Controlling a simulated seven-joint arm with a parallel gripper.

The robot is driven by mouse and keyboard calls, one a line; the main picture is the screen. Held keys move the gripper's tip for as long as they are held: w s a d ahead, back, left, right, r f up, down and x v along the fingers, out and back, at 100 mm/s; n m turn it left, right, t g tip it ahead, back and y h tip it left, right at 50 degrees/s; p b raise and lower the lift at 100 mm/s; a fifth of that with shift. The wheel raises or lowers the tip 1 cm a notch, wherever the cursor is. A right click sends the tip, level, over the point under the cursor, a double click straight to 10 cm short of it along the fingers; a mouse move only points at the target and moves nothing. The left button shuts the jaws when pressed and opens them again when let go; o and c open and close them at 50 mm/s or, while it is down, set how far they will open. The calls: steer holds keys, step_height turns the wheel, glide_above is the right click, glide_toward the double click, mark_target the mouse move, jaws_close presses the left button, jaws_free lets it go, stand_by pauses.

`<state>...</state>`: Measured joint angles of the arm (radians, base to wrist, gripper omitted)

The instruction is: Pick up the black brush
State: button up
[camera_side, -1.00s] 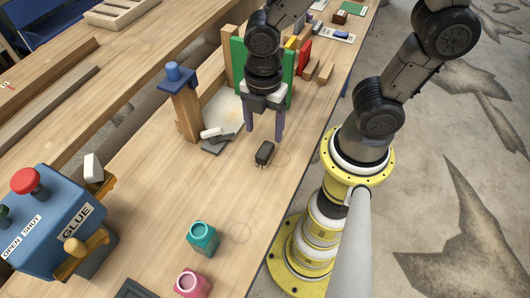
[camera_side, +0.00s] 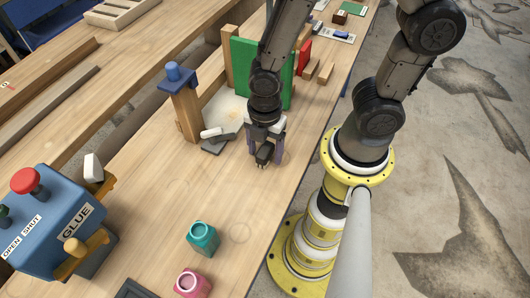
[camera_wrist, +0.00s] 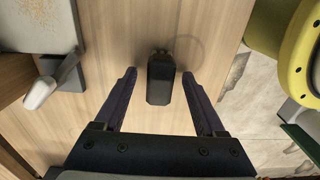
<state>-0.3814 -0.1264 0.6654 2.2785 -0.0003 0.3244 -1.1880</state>
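The black brush (camera_side: 264,155) lies on the wooden table in the side view. It also shows in the wrist view (camera_wrist: 160,82), between the two fingers and lengthwise along them. My gripper (camera_side: 265,158) is low over the table at the brush, one purple finger on each side. In the wrist view my gripper (camera_wrist: 159,74) is open, with a clear gap between each finger and the brush. I cannot tell how far the fingertips are above the table.
A grey and white tool (camera_side: 214,136) lies left of my gripper, beside a wooden post with a blue top (camera_side: 182,105). A teal jar (camera_side: 202,238) and a pink jar (camera_side: 190,283) stand nearer the camera. The table between brush and jars is clear.

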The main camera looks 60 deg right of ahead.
mark_target(265, 149)
jaws_close()
steer(key=shift+r, duration=0.15)
step_height(265, 149, up, 10)
steer(key=shift+f, duration=0.1)
steer(key=c, duration=0.6)
jaws_free()
jaws_close()
